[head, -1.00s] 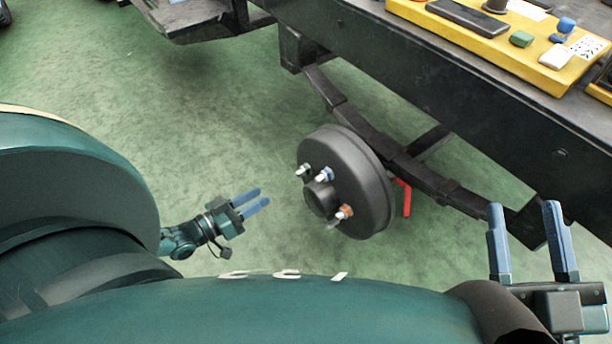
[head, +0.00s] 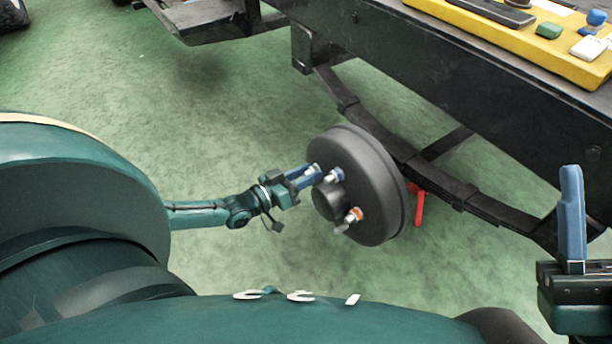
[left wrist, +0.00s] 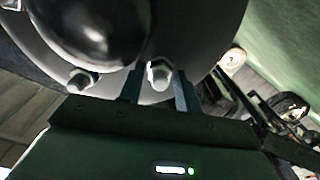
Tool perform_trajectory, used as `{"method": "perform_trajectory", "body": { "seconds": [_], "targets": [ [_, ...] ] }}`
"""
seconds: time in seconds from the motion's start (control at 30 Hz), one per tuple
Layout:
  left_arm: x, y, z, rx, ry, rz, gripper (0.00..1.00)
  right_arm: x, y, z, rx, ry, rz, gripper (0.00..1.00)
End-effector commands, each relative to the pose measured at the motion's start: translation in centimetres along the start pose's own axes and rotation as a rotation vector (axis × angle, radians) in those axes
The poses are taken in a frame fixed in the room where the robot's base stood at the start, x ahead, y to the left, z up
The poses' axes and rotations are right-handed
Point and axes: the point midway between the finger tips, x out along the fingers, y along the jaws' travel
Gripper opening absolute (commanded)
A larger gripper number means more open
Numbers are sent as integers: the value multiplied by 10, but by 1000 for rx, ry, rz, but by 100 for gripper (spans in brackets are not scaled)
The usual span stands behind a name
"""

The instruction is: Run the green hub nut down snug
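The dark round hub drum (head: 372,190) carries short pale studs. A blue nut (head: 335,175) and an orange nut (head: 354,214) show on two of them. My left gripper (head: 312,172) is at the stud left of the blue nut and hides most of it. In the left wrist view its two blue fingers stand on either side of a pale stud end with a nut (left wrist: 160,74), with slight gaps showing. I cannot make out green on it. Another nut (left wrist: 82,79) shows to its left. My right gripper (head: 572,215) shows one upright finger, away from the hub.
A leaf spring (head: 470,200) and a black frame rail (head: 450,90) run behind the drum. A red lever (head: 419,206) hangs behind it. A yellow tray (head: 485,38) with small items lies on top at right. Green floor is open left of the drum.

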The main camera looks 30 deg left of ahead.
Motion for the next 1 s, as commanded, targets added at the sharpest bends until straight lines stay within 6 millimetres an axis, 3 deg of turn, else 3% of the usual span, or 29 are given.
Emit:
{"method": "perform_trajectory", "body": {
  "seconds": [0.2,0.6,1.0],
  "targets": [
    [0,0,0,0,0,0,33,0,0,0,-1,1,0,46],
    [0,0,0,0,1,0,2,0,0,0,-1,1,0,46],
    [0,1,-2,88,1,-1,1,3,1,0,17,-29,1,46]
  ]
}}
